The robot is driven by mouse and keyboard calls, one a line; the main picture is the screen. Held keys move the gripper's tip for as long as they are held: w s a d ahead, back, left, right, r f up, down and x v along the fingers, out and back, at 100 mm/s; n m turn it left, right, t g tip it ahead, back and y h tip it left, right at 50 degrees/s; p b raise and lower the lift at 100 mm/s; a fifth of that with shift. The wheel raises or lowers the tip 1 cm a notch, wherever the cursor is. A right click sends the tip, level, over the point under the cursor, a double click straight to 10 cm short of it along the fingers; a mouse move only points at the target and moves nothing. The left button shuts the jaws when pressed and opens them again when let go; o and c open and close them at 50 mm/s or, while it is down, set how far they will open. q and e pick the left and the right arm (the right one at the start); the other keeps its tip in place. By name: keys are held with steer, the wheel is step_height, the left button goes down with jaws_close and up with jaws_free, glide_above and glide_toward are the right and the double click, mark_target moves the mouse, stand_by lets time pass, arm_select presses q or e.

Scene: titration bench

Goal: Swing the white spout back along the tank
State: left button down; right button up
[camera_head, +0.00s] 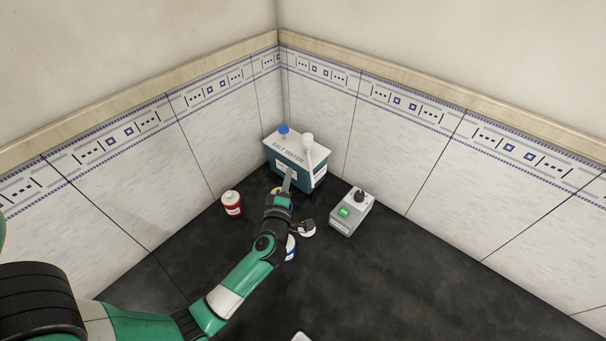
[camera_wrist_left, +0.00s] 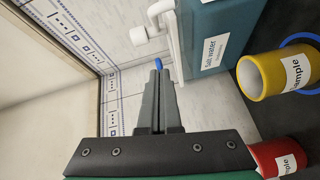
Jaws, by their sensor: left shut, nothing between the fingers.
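The salt water tank (camera_head: 317,176) stands in the wall corner, teal with a white lid. Its white spout (camera_head: 308,146) rises from the right side of the lid in the head view. It also shows as a bent white pipe in the left wrist view (camera_wrist_left: 160,10). A blue cap (camera_head: 284,129) sits on the lid; a blue piece shows just past my fingertips in the left wrist view (camera_wrist_left: 157,62). My left gripper (camera_head: 290,172) is shut and empty, its fingers upright in front of the tank's label side. I cannot tell whether they touch it. My right gripper is not in view.
A red sample jar (camera_head: 231,204) stands left of my left gripper. A yellow sample jar (camera_wrist_left: 275,78) is beside the tank in the left wrist view. A grey device with a green ON mark (camera_head: 351,212) stands to the right. The dark bench is free at the front right.

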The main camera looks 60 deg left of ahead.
arm_select(q)
steer(key=w+b, duration=0.1)
steer(key=w, duration=0.2)
steer(key=w+b, duration=0.1)
steer(key=w, duration=0.1)
steer(key=shift+a+f+b, duration=0.3)
steer(key=shift+a+f, duration=0.05)
steer(key=shift+f, duration=0.05)
